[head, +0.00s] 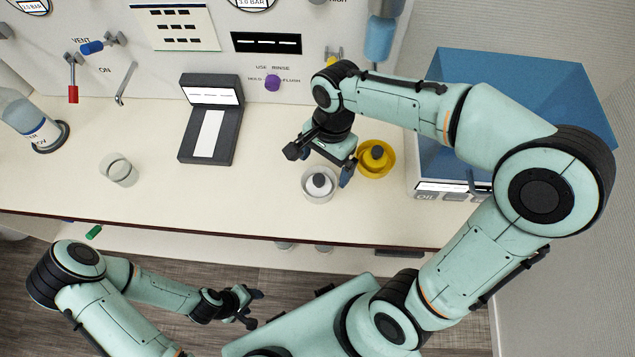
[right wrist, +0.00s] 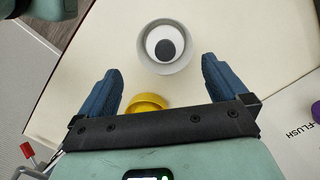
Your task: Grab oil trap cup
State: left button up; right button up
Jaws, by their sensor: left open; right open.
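A pale round cup (head: 319,196) stands on the counter below my right gripper, with a white, dark-topped piece inside. I cannot tell by label which is the oil trap cup. My right gripper (head: 321,165) is open and empty above the counter, near both cups. In the right wrist view the pale cup (right wrist: 184,66) appears just beyond the fingertips, and the yellow cup (right wrist: 147,101) is partly hidden by the gripper body. My left gripper (head: 250,306) is open and empty, low in front of the counter.
A clear cup (head: 119,172) stands at the left of the counter. A dark hinged case (head: 208,120) lies open at mid-counter. A blue box (head: 520,85) stands behind my right arm. The wall panel carries valves and a purple knob (head: 272,83).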

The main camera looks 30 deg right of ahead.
aim_at(319, 178)
jog(key=f, duration=0.2)
jog(key=a+f, duration=0.1)
jog(key=f, duration=0.5)
jog(key=shift+w+a, duration=0.1)
jog(key=shift+a, duration=0.05)
jog(key=c, duration=0.9)
